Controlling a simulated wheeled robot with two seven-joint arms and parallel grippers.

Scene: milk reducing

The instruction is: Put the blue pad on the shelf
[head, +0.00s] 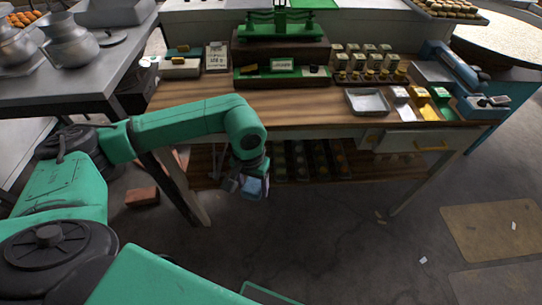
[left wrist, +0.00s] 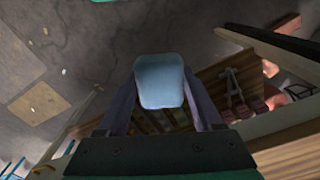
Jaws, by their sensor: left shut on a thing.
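The blue pad (left wrist: 160,82) is a light blue, rounded block held between the two fingers of my left gripper (left wrist: 158,100) in the left wrist view. In the head view my left gripper (head: 250,184) hangs low in front of the table, with the pad (head: 256,188) at its tip. The wooden lower shelf (head: 215,165) lies under the table, behind the gripper. The gripper covers part of the shelf, and I cannot tell whether the pad touches it. My right gripper is not in view.
Dark trays (head: 310,160) with several small items fill the middle of the lower shelf. The tabletop (head: 290,110) above carries a green scale (head: 280,25), a metal tray (head: 367,101) and small boxes. A table leg (head: 182,188) stands left of the gripper, near a brick (head: 142,196).

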